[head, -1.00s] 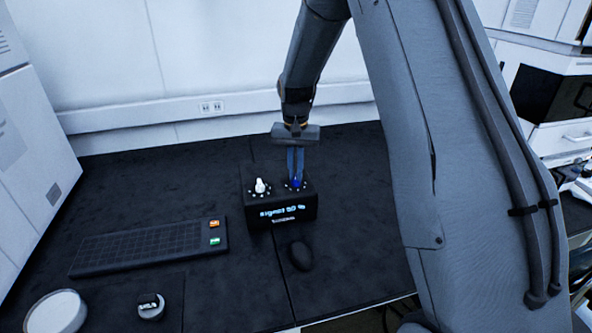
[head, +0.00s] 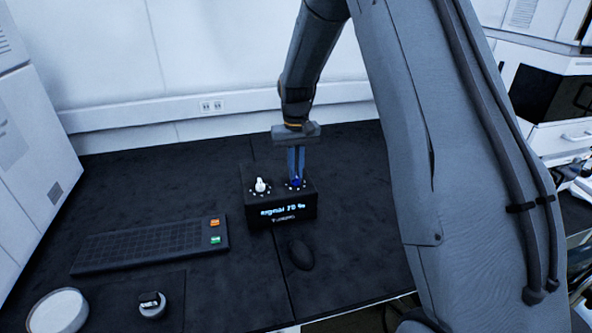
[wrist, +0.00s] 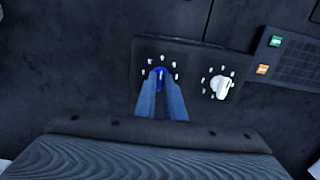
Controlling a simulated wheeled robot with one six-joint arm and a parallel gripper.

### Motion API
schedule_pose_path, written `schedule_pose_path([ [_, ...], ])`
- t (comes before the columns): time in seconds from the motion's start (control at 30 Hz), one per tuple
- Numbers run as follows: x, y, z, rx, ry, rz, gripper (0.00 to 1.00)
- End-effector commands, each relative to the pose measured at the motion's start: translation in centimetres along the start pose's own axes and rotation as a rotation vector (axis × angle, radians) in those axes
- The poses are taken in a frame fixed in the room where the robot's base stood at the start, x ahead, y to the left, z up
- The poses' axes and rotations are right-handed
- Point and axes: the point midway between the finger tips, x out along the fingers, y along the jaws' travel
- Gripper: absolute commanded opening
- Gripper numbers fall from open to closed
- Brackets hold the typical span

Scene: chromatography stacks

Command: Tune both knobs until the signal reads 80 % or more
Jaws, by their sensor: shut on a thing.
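A black tuning box (head: 283,222) stands on the dark bench with two knobs on top and a lit display (head: 283,210) on its front. The display is blurred; it seems to read signal 70 %. The white knob (head: 260,185) is on the left, with nothing touching it; it also shows in the wrist view (wrist: 221,87). My gripper (head: 296,176) points down over the right side of the box, shut on the blue knob (wrist: 160,72). The fingers hide part of this knob. White marks ring both knobs.
A black keyboard (head: 150,245) with orange and green keys lies left of the box. A black mouse (head: 300,254) lies in front. A small round item (head: 151,305) and a white round dish (head: 58,312) are at the front left.

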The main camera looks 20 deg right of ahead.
Motion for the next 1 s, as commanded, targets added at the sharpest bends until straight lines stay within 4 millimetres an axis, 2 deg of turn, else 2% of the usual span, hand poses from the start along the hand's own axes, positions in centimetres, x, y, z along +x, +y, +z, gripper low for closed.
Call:
schedule_pose_path([
  [0.17,-0.1,0.0,-0.1,0.001,0.004,0.0,0.0],
  [0.2,-0.1,0.0,-0.1,0.001,0.004,0.0,0.13],
  [0.3,-0.1,0.0,-0.1,0.001,0.003,0.0,0.28],
  [0.67,-0.5,0.0,-0.1,0.001,0.002,0.0,0.28],
  [1.0,-5.5,0.0,-0.1,0.001,0.005,0.0,0.28],
])
